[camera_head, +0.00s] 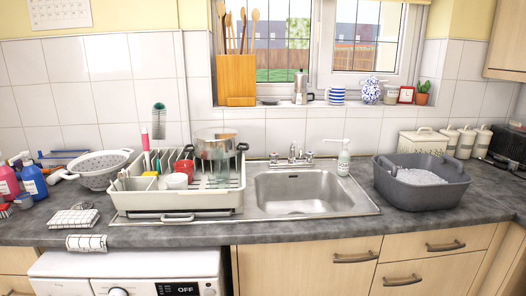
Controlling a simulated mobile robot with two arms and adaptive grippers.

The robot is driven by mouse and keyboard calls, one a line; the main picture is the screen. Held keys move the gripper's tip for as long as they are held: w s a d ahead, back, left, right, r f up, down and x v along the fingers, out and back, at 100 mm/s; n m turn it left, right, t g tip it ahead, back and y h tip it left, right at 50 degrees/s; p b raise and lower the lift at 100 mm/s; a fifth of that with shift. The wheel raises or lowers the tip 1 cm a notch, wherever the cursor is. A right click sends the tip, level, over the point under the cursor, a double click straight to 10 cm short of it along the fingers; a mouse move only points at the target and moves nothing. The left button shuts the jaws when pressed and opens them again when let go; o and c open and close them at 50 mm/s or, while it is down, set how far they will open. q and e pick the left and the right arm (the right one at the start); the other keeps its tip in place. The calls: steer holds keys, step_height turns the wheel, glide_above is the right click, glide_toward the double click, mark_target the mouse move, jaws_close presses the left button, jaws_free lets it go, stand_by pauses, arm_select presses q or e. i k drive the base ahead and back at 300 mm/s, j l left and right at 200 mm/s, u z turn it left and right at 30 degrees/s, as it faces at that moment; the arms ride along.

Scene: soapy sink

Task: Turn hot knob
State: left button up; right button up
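The sink tap (292,155) stands at the back rim of the steel sink (292,190), with a short spout at its middle. A small left knob (274,157) and a small right knob (309,157) sit on either side of it. They are too small to tell which is the hot one or how far each is turned. No running water shows. Neither of my grippers is in view.
A dish rack (182,200) with a large pot (216,152) stands close on the left. A soap bottle (343,158) stands right of the tap, and a grey tub (424,184) farther right. The sink basin looks empty.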

mark_target(274, 156)
steer(key=i+l+u, duration=0.2)
steer(key=i, duration=0.3)
steer(key=i+l+u, duration=0.2)
steer(key=i+l, duration=0.15)
steer(key=i, duration=0.15)
